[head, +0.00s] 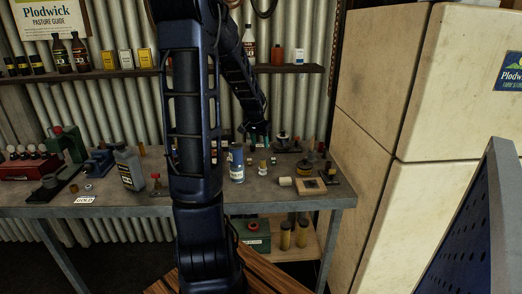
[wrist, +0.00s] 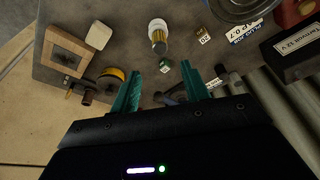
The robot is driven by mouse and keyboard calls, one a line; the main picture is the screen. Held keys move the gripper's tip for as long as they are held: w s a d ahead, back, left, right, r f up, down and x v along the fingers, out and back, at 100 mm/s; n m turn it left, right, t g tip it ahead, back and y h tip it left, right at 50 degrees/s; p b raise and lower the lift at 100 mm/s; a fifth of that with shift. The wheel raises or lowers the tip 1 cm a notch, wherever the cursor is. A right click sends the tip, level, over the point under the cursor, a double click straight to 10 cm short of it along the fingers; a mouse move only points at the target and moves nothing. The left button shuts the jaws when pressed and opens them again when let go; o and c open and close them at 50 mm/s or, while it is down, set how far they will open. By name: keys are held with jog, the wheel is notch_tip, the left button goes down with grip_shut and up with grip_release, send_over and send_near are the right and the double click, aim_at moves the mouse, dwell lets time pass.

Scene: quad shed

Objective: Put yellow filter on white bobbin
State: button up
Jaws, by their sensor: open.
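A small yellow ribbed cylinder with a white end, seemingly the yellow filter (wrist: 159,43), stands on the bench; it also shows in the head view (head: 262,167). An off-white short cylinder, seemingly the white bobbin (wrist: 98,35), lies near the wooden frame; it shows in the head view too (head: 285,182). I cannot be sure of either identity. My gripper (wrist: 164,83) is open, its teal fingers apart with nothing clasped. In the head view my gripper (head: 258,131) is over the back of the bench, behind both pieces. A small green block (wrist: 164,67) shows between the fingertips.
A yellow-and-black round piece (wrist: 113,74) is beside one finger. The wooden frame (head: 310,185) lies at the bench's right front.

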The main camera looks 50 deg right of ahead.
jog(key=shift+v, duration=1.6)
jog(key=w+a+r+n+t+y, duration=0.1)
jog(key=w+a+r+n, duration=0.15)
jog(key=a, duration=0.65)
jog(key=w+a+r+n+t, duration=0.1)
jog(key=w+a+r+n, duration=0.15)
jog(key=a, duration=0.55)
jog(key=w+a+r+n+t+y, duration=0.1)
jog(key=w+a+r+n, duration=0.15)
jog(key=a, duration=0.65)
jog(key=s+a+r+n, duration=0.1)
jog(key=s+a+n, duration=0.1)
jog(key=a, duration=0.5)
jog(key=s+a+r+n, duration=0.1)
jog(key=s+a+n, duration=0.2)
jog(key=a, duration=0.4)
jog(key=s+a+r+n+t+y, duration=0.1)
jog(key=s+a+n, duration=0.2)
jog(key=a, duration=0.5)
jog(key=shift+s+r, duration=0.15)
jog(key=shift+s, duration=0.25)
jog(key=shift+a, duration=0.1)
